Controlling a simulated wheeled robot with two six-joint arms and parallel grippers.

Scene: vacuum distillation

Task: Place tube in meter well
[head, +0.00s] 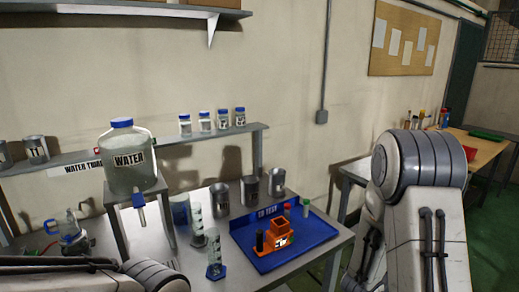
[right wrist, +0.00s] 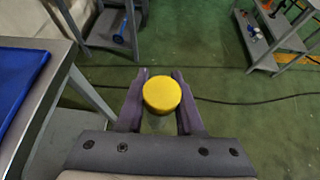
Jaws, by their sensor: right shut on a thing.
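My right gripper (right wrist: 161,74) is shut on a tube with a round yellow cap (right wrist: 162,95), seen end-on in the right wrist view.
A red-capped tube (head: 287,207) and a green-capped tube (head: 306,207) stand at the tray's back. A black upright piece (head: 259,241) is beside the meter. Metal cups (head: 249,190), glass cylinders (head: 215,258) and a water tank (head: 128,160) crowd the table's left and back.

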